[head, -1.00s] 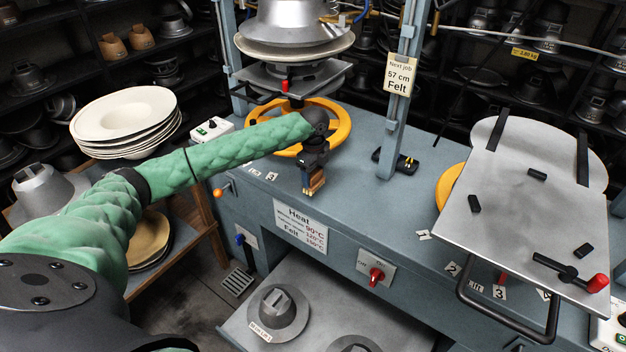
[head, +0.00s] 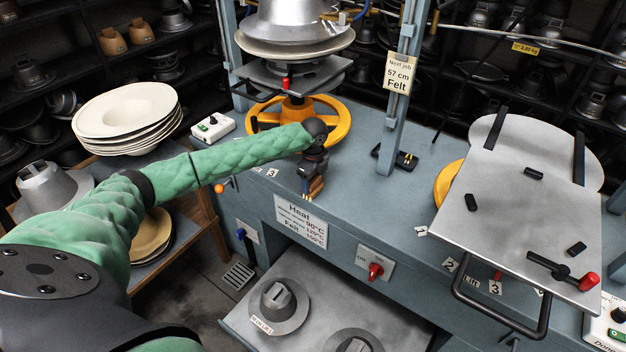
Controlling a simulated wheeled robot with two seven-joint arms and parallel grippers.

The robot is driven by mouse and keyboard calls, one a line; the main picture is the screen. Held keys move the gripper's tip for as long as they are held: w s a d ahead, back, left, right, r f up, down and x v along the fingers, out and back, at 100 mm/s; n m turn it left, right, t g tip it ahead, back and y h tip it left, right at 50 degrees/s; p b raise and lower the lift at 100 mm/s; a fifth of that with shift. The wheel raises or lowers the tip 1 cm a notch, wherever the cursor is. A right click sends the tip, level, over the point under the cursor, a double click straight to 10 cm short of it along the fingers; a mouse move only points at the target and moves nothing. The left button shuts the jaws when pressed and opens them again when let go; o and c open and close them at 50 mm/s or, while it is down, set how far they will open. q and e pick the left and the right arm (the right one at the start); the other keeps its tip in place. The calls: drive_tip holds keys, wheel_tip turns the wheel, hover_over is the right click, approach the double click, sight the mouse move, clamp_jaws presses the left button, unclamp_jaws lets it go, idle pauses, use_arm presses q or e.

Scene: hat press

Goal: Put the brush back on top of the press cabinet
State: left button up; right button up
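My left gripper (head: 311,188) points down at the front edge of the blue-grey press cabinet (head: 365,195), in front of the yellow handwheel. A small brown wooden piece, which looks like the brush (head: 317,187), sits between its dark fingers; the gripper appears shut on it. Most of the brush is hidden by the fingers and wrist. I cannot tell whether it touches the cabinet top. My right gripper is not in view.
The yellow handwheel (head: 338,121) and press post (head: 400,90) stand behind. A flat metal plate (head: 520,200) covers the right side. An open drawer (head: 330,285) with metal moulds juts out below. The top is mostly clear between gripper and post.

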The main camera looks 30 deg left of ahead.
sight(313, 179)
use_arm(q)
drive_tip(key=o, duration=0.3)
drive_tip(key=shift+o, duration=0.2)
drive_tip(key=shift+r, duration=0.1)
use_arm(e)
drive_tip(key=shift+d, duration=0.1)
use_arm(q)
drive_tip(key=shift+r, duration=0.25)
wheel_tip(313, 179, up, 12)
drive_tip(key=b, duration=0.3)
drive_tip(key=shift+f, duration=0.2)
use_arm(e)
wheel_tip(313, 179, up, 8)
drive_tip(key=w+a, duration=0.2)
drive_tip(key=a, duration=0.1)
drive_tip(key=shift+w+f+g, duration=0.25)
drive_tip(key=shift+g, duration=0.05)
